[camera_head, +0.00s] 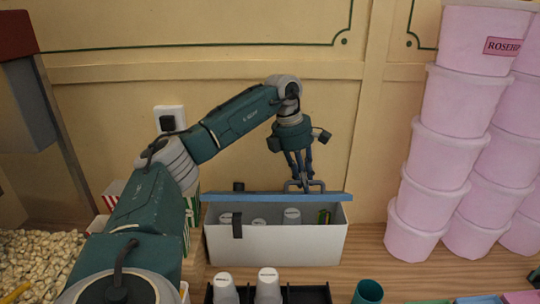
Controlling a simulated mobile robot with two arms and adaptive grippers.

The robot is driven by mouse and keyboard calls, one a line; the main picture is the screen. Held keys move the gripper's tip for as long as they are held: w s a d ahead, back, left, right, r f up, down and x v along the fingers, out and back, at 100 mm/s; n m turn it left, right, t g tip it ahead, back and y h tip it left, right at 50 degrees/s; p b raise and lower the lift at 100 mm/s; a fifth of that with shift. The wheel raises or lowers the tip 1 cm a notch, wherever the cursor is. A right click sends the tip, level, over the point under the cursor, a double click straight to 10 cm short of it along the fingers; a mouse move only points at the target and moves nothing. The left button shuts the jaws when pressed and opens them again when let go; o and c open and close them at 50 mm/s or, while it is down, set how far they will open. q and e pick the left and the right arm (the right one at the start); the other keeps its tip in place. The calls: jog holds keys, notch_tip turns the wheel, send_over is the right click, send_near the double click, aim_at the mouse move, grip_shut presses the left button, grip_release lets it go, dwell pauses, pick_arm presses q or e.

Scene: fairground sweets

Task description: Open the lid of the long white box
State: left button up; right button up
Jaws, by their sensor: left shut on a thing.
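The long white box (275,246) stands on the wooden counter against the wall. Its blue lid (250,197) shows as a thin, nearly edge-on strip above the box, and there is an open gap between it and the front wall. Pale capped containers (291,216) and a small green and yellow item (324,217) show inside. A dark latch (237,225) is on the box's front left. My left gripper (302,180) points down and is shut on the grey handle (316,186) on the lid. My right gripper is out of view.
A black tray (305,294) with pale capped containers (268,285) stands in front of the box, with a teal cup (367,292) beside it. Stacked pink tubs (437,150) rise at right. Popcorn (35,262) lies at left. Some bare counter (370,245) shows right of the box.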

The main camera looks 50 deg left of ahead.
pick_arm(q)
jog(key=shift+w+a+r, duration=0.1)
jog(key=shift+w, duration=0.1)
jog(key=shift+w+a+r+p, duration=0.3)
jog(key=shift+a+r+p, duration=0.15)
jog(key=shift+p, duration=0.5)
jog(key=shift+w+a+p, duration=0.3)
jog(key=shift+a+p, duration=0.2)
jog(key=shift+w+a+r+p, duration=0.15)
jog(key=shift+w+a+p, duration=0.25)
jog(key=shift+a+p, duration=0.1)
jog(key=shift+w+a, duration=0.3)
jog(key=shift+a, duration=0.1)
jog(key=shift+w+a+f, duration=0.3)
jog(key=shift+w+a, duration=0.4)
jog(key=shift+a, duration=0.25)
